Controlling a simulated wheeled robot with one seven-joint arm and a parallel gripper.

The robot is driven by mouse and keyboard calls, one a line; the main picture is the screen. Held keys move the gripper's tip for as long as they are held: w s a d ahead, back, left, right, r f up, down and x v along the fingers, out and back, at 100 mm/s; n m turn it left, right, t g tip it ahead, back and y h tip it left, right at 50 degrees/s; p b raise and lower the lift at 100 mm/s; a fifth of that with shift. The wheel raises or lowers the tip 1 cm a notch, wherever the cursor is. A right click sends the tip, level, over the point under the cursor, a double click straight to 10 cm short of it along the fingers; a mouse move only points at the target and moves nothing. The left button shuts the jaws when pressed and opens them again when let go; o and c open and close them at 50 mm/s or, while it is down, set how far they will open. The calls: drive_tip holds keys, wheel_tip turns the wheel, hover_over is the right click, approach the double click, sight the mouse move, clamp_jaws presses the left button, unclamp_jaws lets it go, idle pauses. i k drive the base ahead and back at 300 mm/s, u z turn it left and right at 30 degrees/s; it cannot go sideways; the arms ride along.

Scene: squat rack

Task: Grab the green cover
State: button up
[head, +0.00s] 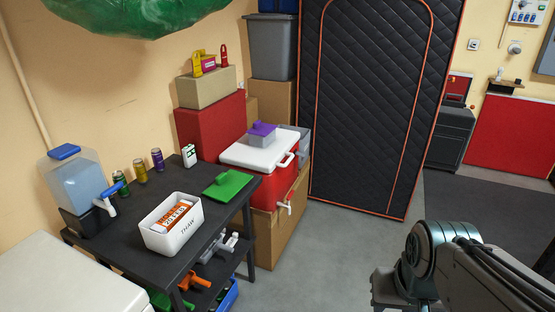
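The green cover (228,185) is a flat, square lid with a raised knob. It lies on the right part of the dark table (130,235), near the edge by the red cooler. Its top and knob show, and nothing rests on it. Part of my arm shows at the lower right, well to the right of the table and apart from the cover. My gripper's fingertips do not show in this view.
A white bin (172,226) stands left of the cover. A red cooler (272,178) sits on a box right of the table. The grey floor (325,255) between table and arm is clear.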

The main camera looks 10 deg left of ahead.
sight(227, 185)
drive_tip(key=u, duration=0.1)
drive_tip(key=i, duration=1.6)
drive_tip(key=u, duration=0.85)
drive_tip(key=i, duration=0.7)
drive_tip(key=u, duration=0.4)
